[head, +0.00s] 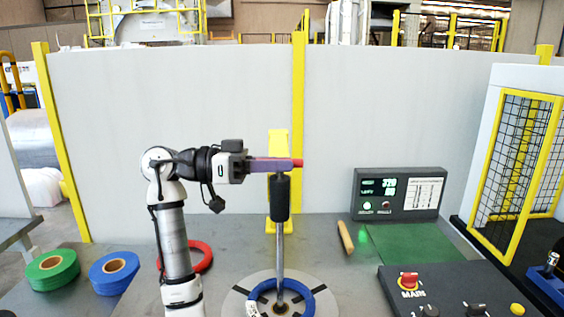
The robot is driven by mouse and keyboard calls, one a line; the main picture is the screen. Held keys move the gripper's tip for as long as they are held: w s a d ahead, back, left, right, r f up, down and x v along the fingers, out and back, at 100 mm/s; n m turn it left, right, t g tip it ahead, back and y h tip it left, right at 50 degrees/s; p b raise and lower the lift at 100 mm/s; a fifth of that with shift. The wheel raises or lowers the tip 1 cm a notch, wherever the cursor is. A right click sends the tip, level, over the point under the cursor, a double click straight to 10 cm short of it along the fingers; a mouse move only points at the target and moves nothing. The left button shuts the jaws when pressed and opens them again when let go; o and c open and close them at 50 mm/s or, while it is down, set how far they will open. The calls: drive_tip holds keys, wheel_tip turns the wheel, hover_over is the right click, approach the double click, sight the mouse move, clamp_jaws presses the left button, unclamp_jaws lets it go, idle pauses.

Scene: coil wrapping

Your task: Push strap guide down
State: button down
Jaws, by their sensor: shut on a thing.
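The strap guide (280,197) stands upright in the head view, with a black sleeve on a metal rod. The rod runs down to the middle of a blue coil (309,303) lying flat on a round grey plate (233,301). A red end (298,163) of a bar sticks out just above the black sleeve. My gripper (280,164) comes in level from the left and is shut on this bar at the guide's top. The fingers cover most of the bar, so its exact grip is hard to see.
A yellow post (279,140) stands close behind the guide. Green (52,270), blue (114,272) and red (203,257) rolls lie at left. A wooden-coloured stick (345,237), a display box (398,194) and a control panel (450,292) are at right.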

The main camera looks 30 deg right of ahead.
drive_tip(key=shift+s+f, duration=0.1)
drive_tip(key=shift+f, duration=0.2)
drive_tip(key=c, duration=1.4)
unclamp_jaws()
drive_tip(key=shift+o, duration=0.2)
drive_tip(key=shift+a+r, duration=0.1)
drive_tip(key=b+v, duration=0.3)
drive_tip(key=v, duration=1)
drive_tip(key=shift+w+a, duration=0.25)
drive_tip(key=shift+a, duration=0.1)
